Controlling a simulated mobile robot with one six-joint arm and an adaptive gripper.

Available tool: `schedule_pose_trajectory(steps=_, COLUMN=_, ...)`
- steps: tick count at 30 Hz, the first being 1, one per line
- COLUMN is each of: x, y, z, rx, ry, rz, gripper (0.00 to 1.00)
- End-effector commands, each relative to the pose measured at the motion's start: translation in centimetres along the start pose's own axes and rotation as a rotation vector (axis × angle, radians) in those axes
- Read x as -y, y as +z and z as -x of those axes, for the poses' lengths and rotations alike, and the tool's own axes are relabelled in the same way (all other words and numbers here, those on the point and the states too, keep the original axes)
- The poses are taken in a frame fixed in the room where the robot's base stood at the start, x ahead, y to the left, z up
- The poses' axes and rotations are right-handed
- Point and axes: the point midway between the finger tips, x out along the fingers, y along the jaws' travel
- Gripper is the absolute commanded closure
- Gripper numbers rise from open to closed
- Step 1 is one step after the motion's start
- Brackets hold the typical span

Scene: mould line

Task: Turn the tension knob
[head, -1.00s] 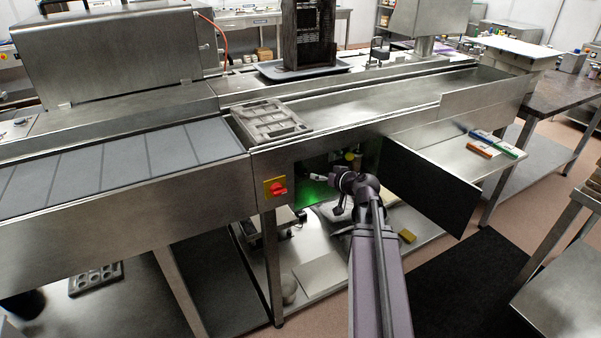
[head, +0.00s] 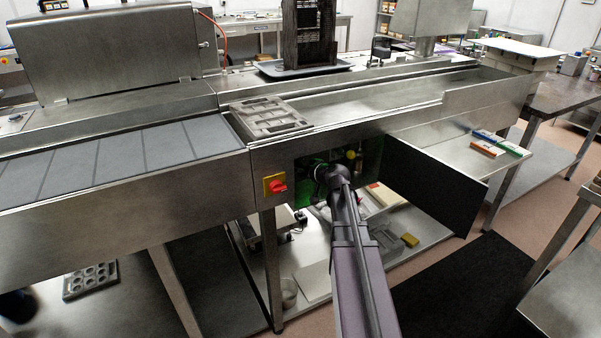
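In the head view an open cabinet bay (head: 368,160) sits under the steel line, lit green inside. A small yellow round part (head: 351,155) shows in it; I cannot tell whether it is the tension knob. My arm reaches up into the bay from the bottom of the picture. My gripper is hidden behind my wrist, so neither its fingers nor what they touch can be seen.
The black bay door (head: 437,187) hangs open right of my arm. A red switch on a yellow plate (head: 275,186) is just left of the bay. A lower shelf (head: 318,258) carries boxes and a yellow block (head: 410,240). A mould tray (head: 268,118) lies above.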

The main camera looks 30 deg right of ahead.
Motion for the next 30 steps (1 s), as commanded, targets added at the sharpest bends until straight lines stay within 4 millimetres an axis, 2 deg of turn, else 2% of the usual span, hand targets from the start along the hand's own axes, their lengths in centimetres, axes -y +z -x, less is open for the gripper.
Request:
schedule_pose_trajectory(steps=10, x=0.00, y=-0.01, z=-0.20, rx=0.000, ry=0.000, rz=0.000, gripper=0.08)
schedule_pose_trajectory(steps=11, x=0.00, y=-0.01, z=-0.19, rx=0.000, ry=0.000, rz=0.000, gripper=0.14)
schedule_pose_trajectory(steps=18, x=-0.01, y=-0.01, z=-0.19, rx=0.000, ry=0.000, rz=0.000, gripper=0.85)
schedule_pose_trajectory(steps=19, x=-0.01, y=-0.01, z=-0.19, rx=0.000, ry=0.000, rz=0.000, gripper=0.90)
schedule_pose_trajectory(steps=21, x=0.50, y=0.13, z=-0.29, rx=0.001, ry=-0.002, rz=0.001, gripper=0.90)
schedule_pose_trajectory(steps=30, x=0.01, y=0.06, z=-0.27, rx=0.001, ry=-0.013, rz=-0.027, gripper=0.90)
